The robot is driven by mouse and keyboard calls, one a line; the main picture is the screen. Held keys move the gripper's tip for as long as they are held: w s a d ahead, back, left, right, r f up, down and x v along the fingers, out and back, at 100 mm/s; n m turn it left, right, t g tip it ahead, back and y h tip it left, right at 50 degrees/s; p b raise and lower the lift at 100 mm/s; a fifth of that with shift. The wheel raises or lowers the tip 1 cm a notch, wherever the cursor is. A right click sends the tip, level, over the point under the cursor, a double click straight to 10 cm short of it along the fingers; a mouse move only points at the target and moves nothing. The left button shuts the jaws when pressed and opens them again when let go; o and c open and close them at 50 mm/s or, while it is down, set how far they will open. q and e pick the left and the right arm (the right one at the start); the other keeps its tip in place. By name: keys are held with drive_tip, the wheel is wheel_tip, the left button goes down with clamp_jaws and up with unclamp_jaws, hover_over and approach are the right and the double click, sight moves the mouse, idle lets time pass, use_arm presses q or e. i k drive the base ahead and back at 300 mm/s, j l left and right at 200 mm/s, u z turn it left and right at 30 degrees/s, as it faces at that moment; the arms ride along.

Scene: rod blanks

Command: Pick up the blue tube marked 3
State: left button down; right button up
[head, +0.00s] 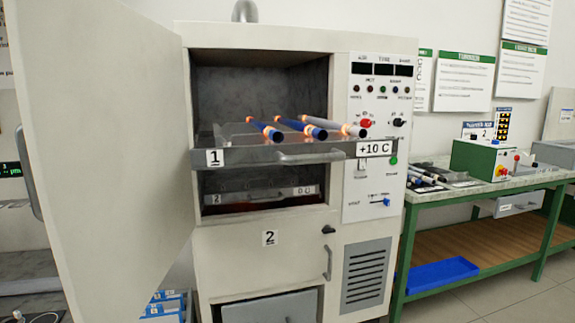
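Two blue tubes lie on the pulled-out top shelf (235,156) of an open oven cabinet, one at the left (265,129) and one in the middle (305,127). Both have orange, glowing-looking parts. A grey tube (341,127) with orange ends lies to their right. The tubes point toward the front of the shelf, side by side and apart. I cannot read a 3 on any tube. Neither of my grippers is in view.
The cabinet door (110,150) stands wide open at left. A lower shelf (255,196) sits inside the cabinet. At right, a green-framed bench (470,194) holds several rods (425,176) and a green machine (484,160). A blue tray (441,274) lies beneath. Blue items (165,304) show at lower left.

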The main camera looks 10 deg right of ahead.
sight(317, 133)
drive_tip(key=i+l+u, duration=0.1)
drive_tip(key=u, duration=0.25)
drive_tip(key=i+l+u, duration=0.1)
drive_tip(key=l+u, duration=0.4)
drive_tip(key=u, duration=0.15)
